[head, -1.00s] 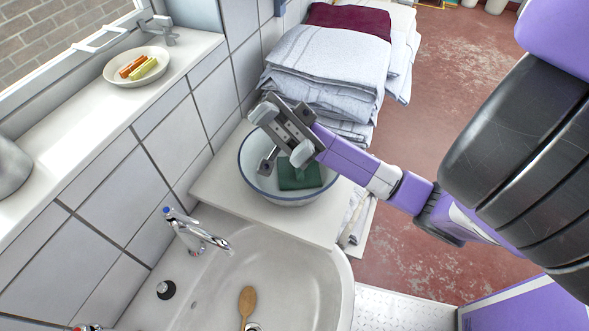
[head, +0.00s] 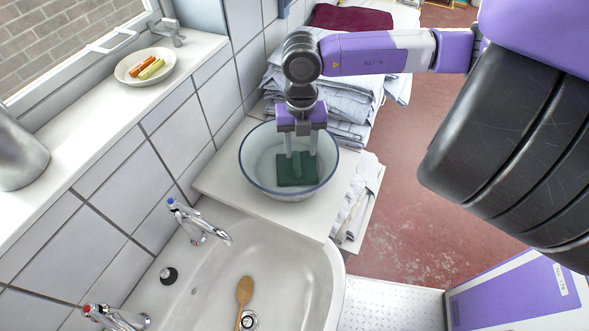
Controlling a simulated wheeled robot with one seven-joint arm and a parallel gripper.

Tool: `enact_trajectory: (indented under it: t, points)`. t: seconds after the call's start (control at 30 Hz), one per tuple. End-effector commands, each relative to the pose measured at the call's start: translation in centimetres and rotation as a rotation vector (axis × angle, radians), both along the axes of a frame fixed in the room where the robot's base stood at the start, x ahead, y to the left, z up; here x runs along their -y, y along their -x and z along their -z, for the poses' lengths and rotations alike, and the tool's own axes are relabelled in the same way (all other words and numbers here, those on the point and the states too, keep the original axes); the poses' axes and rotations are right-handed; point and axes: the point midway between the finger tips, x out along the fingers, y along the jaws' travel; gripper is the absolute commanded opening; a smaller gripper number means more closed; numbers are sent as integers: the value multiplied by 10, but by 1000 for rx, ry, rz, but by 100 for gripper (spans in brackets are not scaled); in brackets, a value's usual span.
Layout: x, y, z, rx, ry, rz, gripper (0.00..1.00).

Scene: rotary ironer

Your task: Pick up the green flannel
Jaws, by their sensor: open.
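The green flannel (head: 297,175) lies folded in the bottom of a white bowl with a blue rim (head: 249,172). The bowl stands on a pale shelf beside the sink. My gripper (head: 300,153) points down into the bowl from above. Its two fingers are apart, with the tips at or just above the flannel's far part. I cannot tell whether the tips touch the cloth. Nothing shows held between the fingers.
A sink (head: 225,270) with a wooden spoon (head: 243,297) and two taps is in front of the bowl. Folded grey linen (head: 350,100) is stacked close behind my gripper. A tiled wall stands left, with a plate (head: 146,68) on the sill.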

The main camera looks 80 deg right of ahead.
Motion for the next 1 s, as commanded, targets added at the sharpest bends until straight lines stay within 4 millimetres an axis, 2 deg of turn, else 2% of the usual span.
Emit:
enact_trajectory:
  t: [0.07, 0.43, 0.7, 1.0]
  points:
    - [6, -2, 2, 10, 25, 8, 44]
    - [8, -7, 35, 13, 21, 20, 44]
    - [12, -12, 71, 13, 20, 19, 44]
    - [12, -12, 79, 12, 22, 18, 44]
